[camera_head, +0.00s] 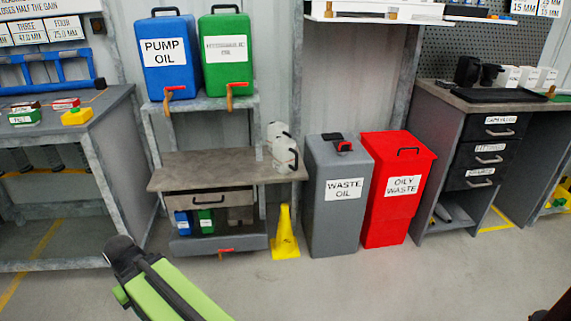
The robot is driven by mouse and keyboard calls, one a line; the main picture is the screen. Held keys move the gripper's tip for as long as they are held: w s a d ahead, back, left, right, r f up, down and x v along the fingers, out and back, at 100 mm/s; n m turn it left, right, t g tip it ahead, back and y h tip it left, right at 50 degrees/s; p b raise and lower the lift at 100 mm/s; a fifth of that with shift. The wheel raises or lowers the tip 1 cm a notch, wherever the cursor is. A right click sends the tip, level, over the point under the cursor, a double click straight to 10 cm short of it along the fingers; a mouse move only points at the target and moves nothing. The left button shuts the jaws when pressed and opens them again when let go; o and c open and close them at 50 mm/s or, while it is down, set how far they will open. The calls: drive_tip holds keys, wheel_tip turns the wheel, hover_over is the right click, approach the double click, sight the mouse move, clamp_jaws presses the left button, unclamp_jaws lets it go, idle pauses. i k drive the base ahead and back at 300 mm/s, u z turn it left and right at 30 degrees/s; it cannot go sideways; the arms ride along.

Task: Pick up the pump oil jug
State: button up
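A large blue container labelled "PUMP OIL" (170,56) stands on the upper shelf of the grey stand, with a black handle on top and an orange-handled tap at its front. A small blue jug (183,224) with a white label stands on the low shelf under the drawer; its label is too small to read, so I cannot tell if it is the pump oil jug. A small green jug (206,220) stands beside it on the right. My green and black arm shows at the bottom left, apart from the stand. I make out no gripper fingers.
A green container (226,50) stands right of the blue one. White jugs (284,149) stand at the wooden top's right end. A yellow cone (286,232), grey waste oil bin (338,210) and red oily waste bin (395,200) stand right of the low shelf. Floor in front is clear.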

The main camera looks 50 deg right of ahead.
sight(284, 162)
drive_tip(key=z, duration=0.4)
drive_tip(key=i, duration=1)
drive_tip(key=u, duration=0.1)
